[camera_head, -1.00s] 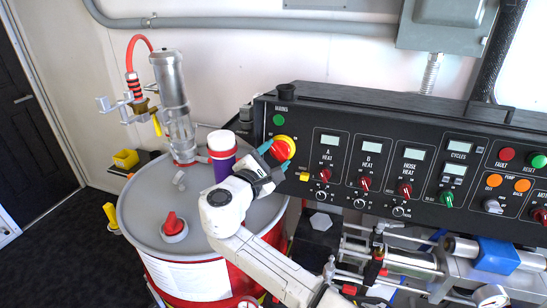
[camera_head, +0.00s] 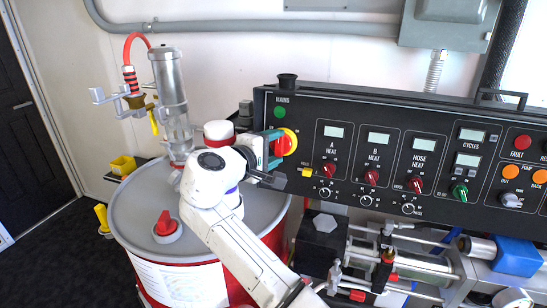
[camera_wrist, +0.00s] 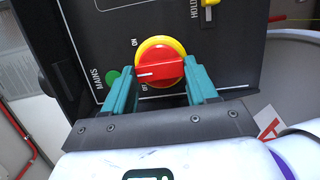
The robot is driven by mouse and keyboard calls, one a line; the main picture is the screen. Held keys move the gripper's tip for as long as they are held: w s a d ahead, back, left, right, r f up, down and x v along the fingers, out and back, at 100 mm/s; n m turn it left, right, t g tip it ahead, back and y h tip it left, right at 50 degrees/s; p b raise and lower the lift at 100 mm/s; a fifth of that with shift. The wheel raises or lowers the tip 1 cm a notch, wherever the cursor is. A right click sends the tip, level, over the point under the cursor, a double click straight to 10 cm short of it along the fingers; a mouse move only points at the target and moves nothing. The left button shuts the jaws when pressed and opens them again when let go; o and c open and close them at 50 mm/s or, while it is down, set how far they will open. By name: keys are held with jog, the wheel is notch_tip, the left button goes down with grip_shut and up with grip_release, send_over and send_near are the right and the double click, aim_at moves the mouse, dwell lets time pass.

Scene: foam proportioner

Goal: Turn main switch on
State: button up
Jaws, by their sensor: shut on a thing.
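The main switch (camera_head: 284,143) is a red knob on a round yellow base at the left end of the black control panel. It also shows in the wrist view (camera_wrist: 160,69), where a white line on the knob points left, near the ON and OFF labels. My gripper (camera_head: 273,148) has its teal fingers on either side of the red knob and is shut on it. In the wrist view my gripper (camera_wrist: 160,88) partly hides the lower edge of the base. The green MAINS light (camera_head: 279,112) is above the switch.
The black panel (camera_head: 340,101) carries several heater knobs and displays to the right. A yellow HOLD part (camera_head: 307,172) is just below right of the switch. A grey-topped red drum (camera_head: 135,215) stands under my arm. Pump parts (camera_head: 325,240) lie below the panel.

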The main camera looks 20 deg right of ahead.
jog(key=m+y+b, duration=0.1)
jog(key=m+b, duration=0.1)
jog(key=m, duration=0.2)
jog(key=shift+f, duration=0.15)
jog(key=shift+d+m+g+y+b, duration=0.15)
jog(key=shift+m+y+b, duration=0.3)
jog(key=shift+m, duration=0.65)
jog(key=shift+m+g+y+b, duration=0.2)
jog(key=shift+m+b, duration=0.35)
jog(key=shift+m, duration=0.55)
jog(key=o, duration=1.1)
jog(key=shift+r, duration=0.25)
jog(key=shift+c, duration=0.2)
jog(key=shift+s, duration=0.1)
jog(key=b+v, duration=0.1)
jog(key=v, duration=0.9)
jog(key=shift+s+a, duration=0.25)
jog(key=shift+r, duration=0.1)
